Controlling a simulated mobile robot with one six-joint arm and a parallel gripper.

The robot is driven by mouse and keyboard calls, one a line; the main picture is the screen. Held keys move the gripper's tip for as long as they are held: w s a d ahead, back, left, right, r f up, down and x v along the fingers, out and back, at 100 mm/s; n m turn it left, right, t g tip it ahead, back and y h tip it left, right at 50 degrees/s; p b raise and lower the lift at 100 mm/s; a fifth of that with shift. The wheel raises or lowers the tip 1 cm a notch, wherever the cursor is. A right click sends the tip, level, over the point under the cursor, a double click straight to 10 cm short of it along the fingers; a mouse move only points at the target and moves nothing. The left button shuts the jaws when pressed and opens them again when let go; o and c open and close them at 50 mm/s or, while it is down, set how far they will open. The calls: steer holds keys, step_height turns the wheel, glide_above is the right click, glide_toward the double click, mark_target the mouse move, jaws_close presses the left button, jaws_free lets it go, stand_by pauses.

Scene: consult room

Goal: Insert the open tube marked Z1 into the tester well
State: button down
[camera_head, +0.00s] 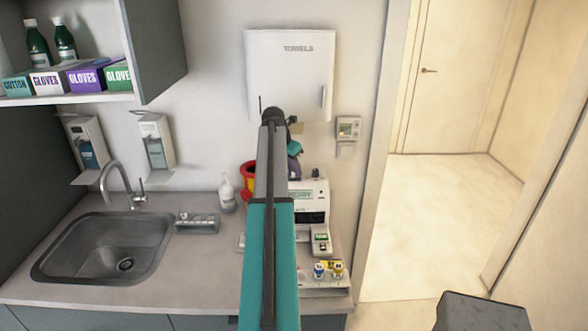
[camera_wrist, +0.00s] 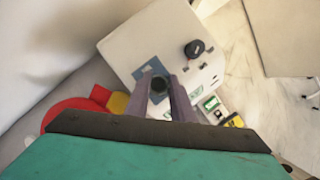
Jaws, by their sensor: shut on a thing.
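The tester is a white machine (camera_head: 315,218) at the back right of the counter, with a green READY label on its upper front. In the wrist view its white top (camera_wrist: 135,45) lies below my gripper, with a blue patch (camera_wrist: 148,71) and a dark round knob (camera_wrist: 194,48). My gripper (camera_wrist: 160,92) is shut on a dark, round-topped tube (camera_wrist: 159,84), seen nearly end-on over the blue patch. No Z1 mark is readable, and the tube's lower end and the well are hidden. In the head view my arm covers most of the gripper.
Two small items, one blue (camera_head: 319,270) and one yellow (camera_head: 338,269), stand at the counter's front right. A sink (camera_head: 105,250) fills the left.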

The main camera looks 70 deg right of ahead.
steer(key=shift+f, duration=0.1)
steer(key=c, duration=1.5)
jaws_free()
steer(key=shift+o, duration=0.2)
steer(key=b+v, duration=0.4)
steer(key=v, duration=1)
steer(key=shift+b, duration=0.4)
